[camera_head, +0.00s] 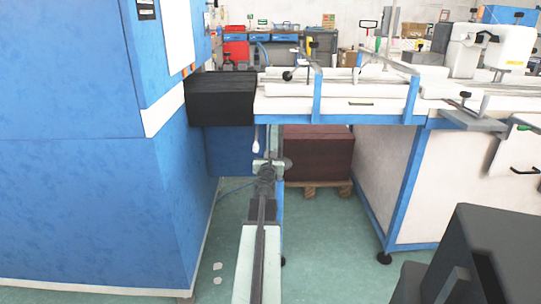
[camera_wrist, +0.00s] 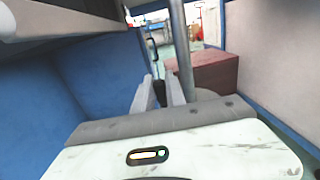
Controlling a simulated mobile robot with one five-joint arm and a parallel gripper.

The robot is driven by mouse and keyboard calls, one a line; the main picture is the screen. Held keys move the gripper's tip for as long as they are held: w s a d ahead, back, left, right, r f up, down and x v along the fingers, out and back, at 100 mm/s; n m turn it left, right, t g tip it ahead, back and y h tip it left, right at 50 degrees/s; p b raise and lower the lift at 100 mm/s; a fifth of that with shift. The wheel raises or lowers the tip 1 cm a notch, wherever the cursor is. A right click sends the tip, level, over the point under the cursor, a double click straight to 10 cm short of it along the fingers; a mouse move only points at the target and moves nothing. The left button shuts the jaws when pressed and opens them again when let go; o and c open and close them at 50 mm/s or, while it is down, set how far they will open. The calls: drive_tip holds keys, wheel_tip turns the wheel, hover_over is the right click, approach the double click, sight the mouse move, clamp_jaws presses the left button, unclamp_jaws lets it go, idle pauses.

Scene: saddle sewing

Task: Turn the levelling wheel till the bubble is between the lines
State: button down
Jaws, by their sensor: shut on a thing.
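The levelling wheel (camera_head: 288,163) is a small grey disc low under the machine table, by a leg. My gripper (camera_head: 268,163) is at its left edge. In the wrist view, my gripper's fingers (camera_wrist: 161,92) are close together, and the pale grey wheel (camera_wrist: 207,95) shows behind and right of them, beside an upright grey post (camera_wrist: 181,50). The fingers are shut on the wheel, though they hide the contact. A small yellow-green strip, which looks like the level vial (camera_head: 360,103), is on the table's front edge. Its bubble and lines are too small to make out.
A blue cabinet (camera_head: 90,200) stands close on the left. A dark red box (camera_head: 320,150) sits on a wooden pallet (camera_head: 315,188) behind the wheel. The table's blue leg (camera_head: 408,190) stands to the right. Green floor (camera_head: 325,245) between is open.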

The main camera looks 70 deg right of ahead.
sight(281, 157)
drive_tip(key=n+t+y, duration=0.1)
drive_tip(key=t, duration=0.1)
drive_tip(key=s+n+t+y, duration=0.1)
drive_tip(key=n+t, duration=0.1)
drive_tip(key=s+a+n+t+y, duration=0.1)
drive_tip(key=n+t+y, duration=0.1)
drive_tip(key=t, duration=0.1)
drive_tip(key=n+t+y, duration=0.2)
drive_tip(key=s+n+t+y, duration=0.1)
drive_tip(key=n+t+y, duration=0.1)
drive_tip(key=y, duration=0.1)
drive_tip(key=shift+a+n+y, duration=0.15)
drive_tip(key=shift+n+y, duration=0.15)
drive_tip(key=shift+n, duration=0.1)
drive_tip(key=n+y, duration=0.1)
drive_tip(key=y, duration=0.1)
drive_tip(key=s+n+t+y, duration=0.1)
drive_tip(key=n+y, duration=0.1)
drive_tip(key=y, duration=0.1)
drive_tip(key=n+t+y, duration=0.1)
drive_tip(key=n+y, duration=0.1)
drive_tip(key=shift+s+a+y, duration=0.1)
drive_tip(key=shift+s+y, duration=0.15)
drive_tip(key=shift+y, duration=0.15)
drive_tip(key=shift+s+a+n+y, duration=0.1)
drive_tip(key=shift+s+n+y, duration=0.05)
drive_tip(key=shift+n+y, duration=0.6)
drive_tip(key=shift+s+a+n+y, duration=0.1)
drive_tip(key=shift+n+y, duration=0.35)
drive_tip(key=shift+y, duration=0.5)
